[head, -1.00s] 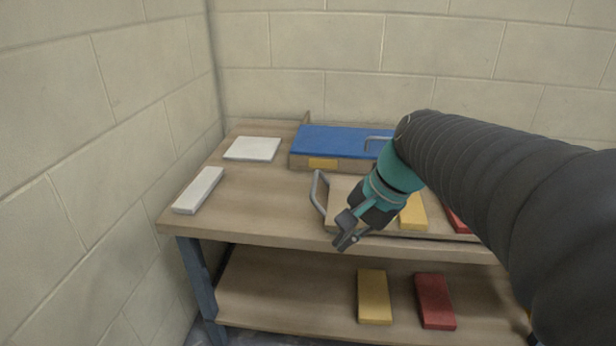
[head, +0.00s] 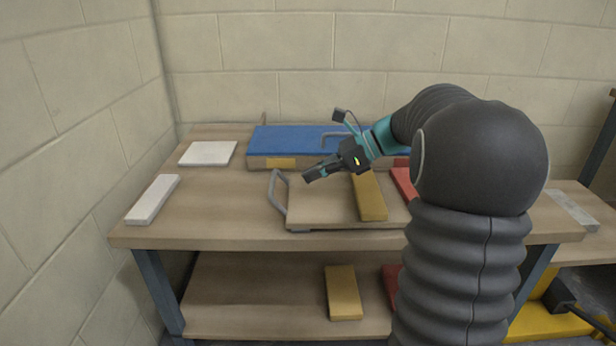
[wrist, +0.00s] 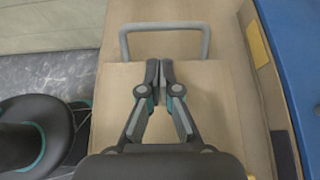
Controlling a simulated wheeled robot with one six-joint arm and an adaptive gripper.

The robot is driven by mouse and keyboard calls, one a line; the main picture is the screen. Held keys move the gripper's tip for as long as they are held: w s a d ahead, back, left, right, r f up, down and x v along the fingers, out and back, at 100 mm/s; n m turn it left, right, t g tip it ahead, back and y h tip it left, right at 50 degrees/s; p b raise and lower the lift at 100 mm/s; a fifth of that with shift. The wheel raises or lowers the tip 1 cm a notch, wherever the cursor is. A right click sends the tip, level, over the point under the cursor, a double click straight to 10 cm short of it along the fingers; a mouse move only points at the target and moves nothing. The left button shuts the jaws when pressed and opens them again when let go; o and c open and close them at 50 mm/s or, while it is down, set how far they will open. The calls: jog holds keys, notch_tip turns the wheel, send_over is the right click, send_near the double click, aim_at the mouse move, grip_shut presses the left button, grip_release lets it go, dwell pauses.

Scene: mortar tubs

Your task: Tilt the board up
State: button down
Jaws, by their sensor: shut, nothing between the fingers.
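The board (head: 318,208) is a flat light-wood panel lying on the workbench top, with a grey bar handle (head: 277,193) at its left end. In the wrist view the board (wrist: 110,95) lies below my gripper, and the handle (wrist: 165,27) stands past the fingertips. My gripper (head: 308,176) is above the left part of the board, pointing left towards the handle and apart from it. Its fingers (wrist: 159,66) are shut with nothing between them. A yellow block (head: 369,198) and a red block (head: 404,183) lie on the board's right part, which my arm partly hides.
A blue-topped box (head: 300,141) with a handle stands behind the board. A white square (head: 208,153) and a white bar (head: 153,199) lie on the left. The lower shelf (head: 255,305) holds a yellow block (head: 343,292) and a red block. The bench between white bar and handle is clear.

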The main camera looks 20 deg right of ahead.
jog(key=b+x, duration=0.1)
jog(key=x, duration=0.7)
jog(key=shift+s+r, duration=0.1)
jog(key=shift+r, duration=0.05)
